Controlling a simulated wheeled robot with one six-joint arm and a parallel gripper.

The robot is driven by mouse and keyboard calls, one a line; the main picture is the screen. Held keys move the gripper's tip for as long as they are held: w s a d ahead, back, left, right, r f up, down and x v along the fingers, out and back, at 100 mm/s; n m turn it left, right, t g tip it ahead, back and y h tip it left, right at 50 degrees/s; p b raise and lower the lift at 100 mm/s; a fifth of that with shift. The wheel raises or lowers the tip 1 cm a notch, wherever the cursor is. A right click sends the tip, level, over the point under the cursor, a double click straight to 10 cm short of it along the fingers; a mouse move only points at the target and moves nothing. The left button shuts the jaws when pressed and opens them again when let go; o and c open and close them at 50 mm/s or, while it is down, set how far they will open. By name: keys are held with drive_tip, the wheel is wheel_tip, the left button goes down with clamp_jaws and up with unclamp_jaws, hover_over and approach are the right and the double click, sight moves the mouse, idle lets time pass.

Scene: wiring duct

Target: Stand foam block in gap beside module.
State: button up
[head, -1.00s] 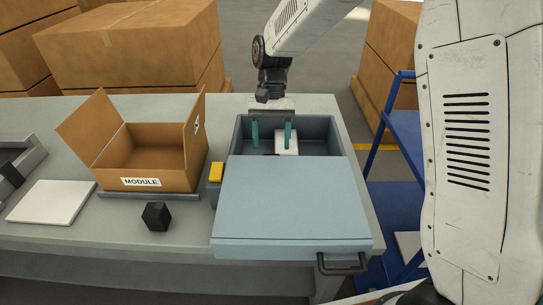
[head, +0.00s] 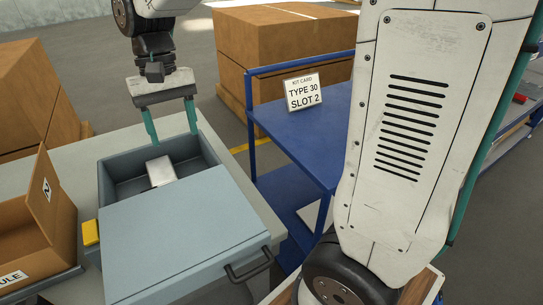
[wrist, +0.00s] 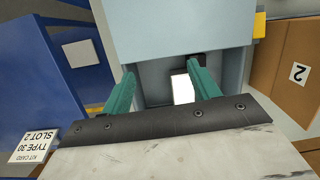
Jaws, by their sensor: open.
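My gripper (head: 172,138) is open and empty, its two teal fingers pointing down over the far part of a blue-grey bin (head: 110,183). A white block (head: 161,171) lies inside the bin, below and apart from the fingers in the head view. In the wrist view the white block (wrist: 182,88) shows between the fingers (wrist: 162,72), with a small dark thing (wrist: 180,72) at its far side. I cannot tell whether either is the module or the foam block. A cardboard box (head: 40,255), its label partly cut off, stands at the left.
A flat blue-grey cover (head: 185,230) with a dark handle (head: 248,265) spans the bin's near part. A yellow block (head: 91,232) sits beside it. A blue cart (head: 300,145) on the right bears a card reading TYPE 30 SLOT 2 (head: 303,92). Large cartons (head: 285,55) stand behind.

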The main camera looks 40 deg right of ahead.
drive_tip(key=s+d+t, duration=0.1)
drive_tip(key=s+d, duration=0.3)
drive_tip(key=s, duration=0.6)
drive_tip(key=s+d+n+t, duration=0.1)
drive_tip(key=s+d, duration=0.3)
drive_tip(key=s, duration=0.6)
drive_tip(key=shift+d+f+t+h, duration=0.2)
drive_tip(key=shift+t+h, duration=0.2)
drive_tip(key=shift+t, duration=0.4)
